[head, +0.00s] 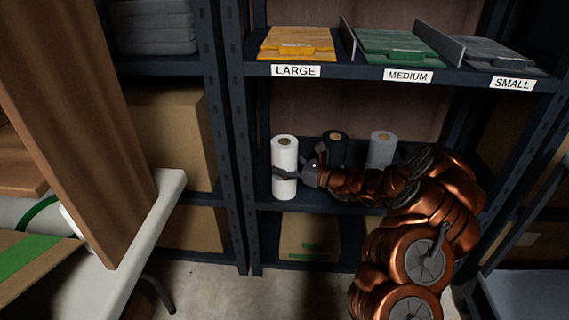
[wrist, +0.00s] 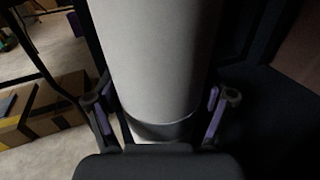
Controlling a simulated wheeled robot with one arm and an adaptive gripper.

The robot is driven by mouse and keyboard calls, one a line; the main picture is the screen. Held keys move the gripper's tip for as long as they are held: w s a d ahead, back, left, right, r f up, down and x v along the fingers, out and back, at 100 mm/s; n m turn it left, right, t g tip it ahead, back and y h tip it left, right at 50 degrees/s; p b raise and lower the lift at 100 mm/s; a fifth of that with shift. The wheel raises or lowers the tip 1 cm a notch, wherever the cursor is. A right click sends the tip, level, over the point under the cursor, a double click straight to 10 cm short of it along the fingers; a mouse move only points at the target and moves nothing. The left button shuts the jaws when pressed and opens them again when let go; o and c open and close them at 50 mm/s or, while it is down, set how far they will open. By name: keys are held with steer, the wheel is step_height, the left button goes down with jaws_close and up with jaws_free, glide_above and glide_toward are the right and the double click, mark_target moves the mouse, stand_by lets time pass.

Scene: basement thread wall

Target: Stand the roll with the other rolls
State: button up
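A white roll (head: 285,160) with a brown core stands upright at the front left of the middle shelf. My gripper (head: 286,174) reaches it from the right, and a dark finger crosses its front low down. In the wrist view the roll (wrist: 155,60) fills the middle, with a finger of my gripper (wrist: 160,108) close against each side. I cannot tell whether the roll's base rests on the shelf. A black roll (head: 335,148) and a grey roll (head: 381,150) stand upright farther back to the right, partly hidden by my arm.
The shelf above holds yellow (head: 298,42), green (head: 395,46) and grey (head: 487,54) pieces over size labels. A dark upright post (head: 240,130) is just left of the white roll. A white table (head: 150,225) with a leaning board stands at left. Cardboard boxes (head: 308,236) sit below.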

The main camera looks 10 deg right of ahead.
mark_target(296, 167)
steer(key=shift+o, duration=0.7)
steer(key=shift+s+d+r, duration=0.1)
steer(key=shift+d+r, duration=0.05)
steer(key=p+v, duration=0.2)
steer(key=v, duration=0.4)
steer(key=shift+s+d, duration=0.2)
steer(key=shift+d, duration=0.05)
steer(key=shift+s+d, duration=0.2)
steer(key=shift+s, duration=0.05)
